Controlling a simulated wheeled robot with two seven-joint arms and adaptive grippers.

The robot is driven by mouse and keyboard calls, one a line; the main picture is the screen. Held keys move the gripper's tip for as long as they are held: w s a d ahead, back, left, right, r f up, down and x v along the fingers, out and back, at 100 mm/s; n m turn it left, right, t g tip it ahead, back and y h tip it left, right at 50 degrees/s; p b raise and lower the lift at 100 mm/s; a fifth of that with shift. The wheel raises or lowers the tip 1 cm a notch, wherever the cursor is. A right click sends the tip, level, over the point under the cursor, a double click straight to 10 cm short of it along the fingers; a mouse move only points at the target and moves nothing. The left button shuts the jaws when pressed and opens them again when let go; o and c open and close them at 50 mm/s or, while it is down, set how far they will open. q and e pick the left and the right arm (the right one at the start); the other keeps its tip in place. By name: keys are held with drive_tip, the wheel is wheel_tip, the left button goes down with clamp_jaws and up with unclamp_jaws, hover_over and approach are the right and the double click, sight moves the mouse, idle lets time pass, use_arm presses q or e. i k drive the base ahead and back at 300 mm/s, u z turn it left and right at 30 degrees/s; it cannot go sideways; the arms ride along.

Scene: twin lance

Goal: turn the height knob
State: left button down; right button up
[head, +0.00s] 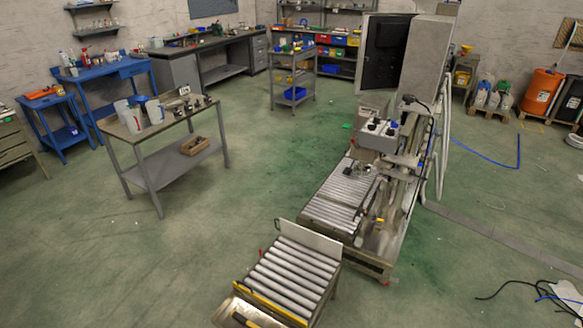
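The filling machine (410,150), with a tall grey column and an open dark-faced cabinet door (385,55), stands right of centre. A light grey box (378,135) with small dark and blue parts on top sits on its front side. I cannot tell which small part is the height knob; at this distance it is too small or hidden. Neither of my grippers is in view, and no arm shows.
A roller conveyor (292,275) stands at the front, near the machine's own roller bed (335,198). A metal table (165,125) with white jugs is on the left. A blue hose (490,163) and cables lie on the right floor. The left-centre floor is clear.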

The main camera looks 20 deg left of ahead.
sight(408, 98)
drive_tip(key=u, duration=2.45)
drive_tip(key=i, duration=3.25)
drive_tip(key=z, duration=2)
drive_tip(key=i, duration=1.65)
drive_tip(key=z, duration=0.4)
drive_tip(key=i, duration=2)
drive_tip(key=z, duration=0.05)
